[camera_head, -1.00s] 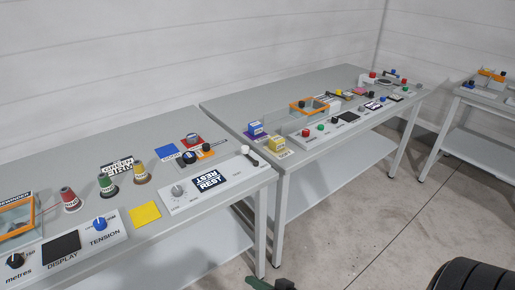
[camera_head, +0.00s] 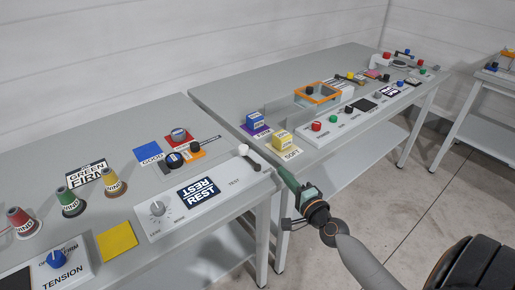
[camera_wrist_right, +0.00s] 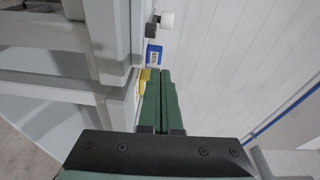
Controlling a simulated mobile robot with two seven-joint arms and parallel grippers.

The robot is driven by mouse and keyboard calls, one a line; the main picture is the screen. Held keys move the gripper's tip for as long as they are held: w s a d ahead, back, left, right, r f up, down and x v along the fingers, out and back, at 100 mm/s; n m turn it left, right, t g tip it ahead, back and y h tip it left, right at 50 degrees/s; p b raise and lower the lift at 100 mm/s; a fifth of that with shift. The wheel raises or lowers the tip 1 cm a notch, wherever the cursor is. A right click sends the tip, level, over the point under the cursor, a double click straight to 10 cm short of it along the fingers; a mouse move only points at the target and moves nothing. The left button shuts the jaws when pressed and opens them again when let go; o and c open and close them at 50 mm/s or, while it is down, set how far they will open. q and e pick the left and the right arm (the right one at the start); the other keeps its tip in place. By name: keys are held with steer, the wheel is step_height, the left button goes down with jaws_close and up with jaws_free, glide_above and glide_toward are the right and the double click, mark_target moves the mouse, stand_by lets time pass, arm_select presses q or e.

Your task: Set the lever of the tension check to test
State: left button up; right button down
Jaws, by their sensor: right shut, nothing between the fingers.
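The tension check appears to be the white panel (camera_head: 214,207) at the near table's right end. It has a grey knob (camera_head: 157,208), a dark display (camera_head: 198,192) reading REST and the printed word TEST. Its lever (camera_head: 250,161), a black arm with a white knob, stands at the panel's far right end and leans toward the back left. My right gripper (camera_head: 281,169), with green fingers, is shut and empty, a little right of the lever and apart from it. Its closed fingers (camera_wrist_right: 160,74) show in the right wrist view. My left gripper is out of view.
A blue block (camera_head: 255,120) and a yellow block (camera_head: 281,140) stand on the second table's near corner, close behind my right gripper. Dials (camera_head: 179,135) sit behind the panel. A yellow square (camera_head: 117,241) lies left of it. Open floor is at the right.

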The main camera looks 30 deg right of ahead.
mark_target(257, 161)
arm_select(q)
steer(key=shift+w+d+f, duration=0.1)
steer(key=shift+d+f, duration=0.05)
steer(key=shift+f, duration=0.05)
arm_select(e)
steer(key=shift+w+d+r+m, duration=0.25)
steer(key=shift+w+d+m, duration=0.15)
steer(key=shift+d, duration=0.15)
steer(key=w, duration=0.3)
steer(key=w+a, duration=0.1)
steer(key=w, duration=0.7)
steer(key=shift+a+r, duration=0.1)
steer(key=shift+a, duration=0.15)
steer(key=shift+w+a, duration=0.1)
steer(key=shift+a, duration=0.4)
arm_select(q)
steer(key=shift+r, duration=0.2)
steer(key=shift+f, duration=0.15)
